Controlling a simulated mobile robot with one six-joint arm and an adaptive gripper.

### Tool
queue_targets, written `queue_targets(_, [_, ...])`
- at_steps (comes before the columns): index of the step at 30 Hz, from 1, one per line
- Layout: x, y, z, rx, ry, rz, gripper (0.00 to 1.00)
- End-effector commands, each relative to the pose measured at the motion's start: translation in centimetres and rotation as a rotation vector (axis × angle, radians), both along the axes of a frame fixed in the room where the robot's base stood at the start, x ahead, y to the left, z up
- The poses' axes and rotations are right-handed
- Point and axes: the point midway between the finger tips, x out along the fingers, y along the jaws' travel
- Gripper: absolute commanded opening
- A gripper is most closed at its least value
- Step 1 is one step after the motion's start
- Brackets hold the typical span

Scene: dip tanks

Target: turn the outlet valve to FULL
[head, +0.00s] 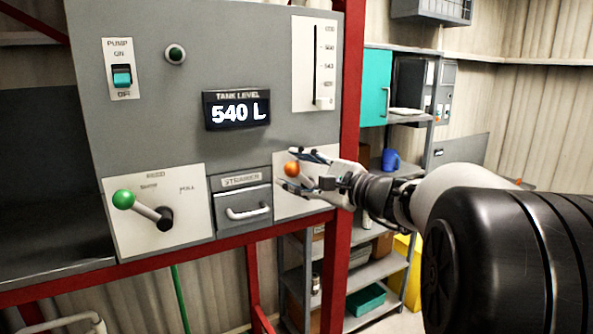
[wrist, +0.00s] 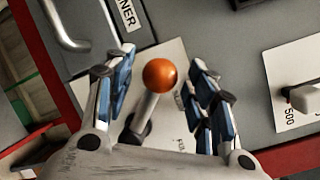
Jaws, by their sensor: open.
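The outlet valve is a lever with an orange ball knob (head: 292,169) at the lower right of the grey panel. In the wrist view the orange knob (wrist: 160,74) sits on a pale metal stem over a white label plate (wrist: 175,52). My gripper (head: 302,170) is open around the knob, one finger on each side, with gaps visible in the wrist view between knob and fingers (wrist: 163,90). The lettering on the plate is mostly hidden by my gripper, so the valve's setting cannot be read.
Left of the valve are the strainer drawer (head: 243,207) with its handle and a green-knobbed lever (head: 123,199). Above are the tank level display (head: 237,110) reading 540 L, a pump switch (head: 122,76) and a slider scale (head: 316,65). A red frame post (head: 350,80) stands close by my gripper.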

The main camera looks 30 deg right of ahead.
Motion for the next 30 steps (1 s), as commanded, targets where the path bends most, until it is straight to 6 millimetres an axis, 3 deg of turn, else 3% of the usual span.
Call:
queue_targets(4, [-0.02, -0.01, -0.01, 0.0, 0.0, 0.0, 0.5])
queue_targets(26, [-0.05, -0.02, -0.01, 0.0, 0.0, 0.0, 0.02])
queue_targets(30, [-0.05, -0.02, -0.01, 0.0, 0.0, 0.0, 0.0])
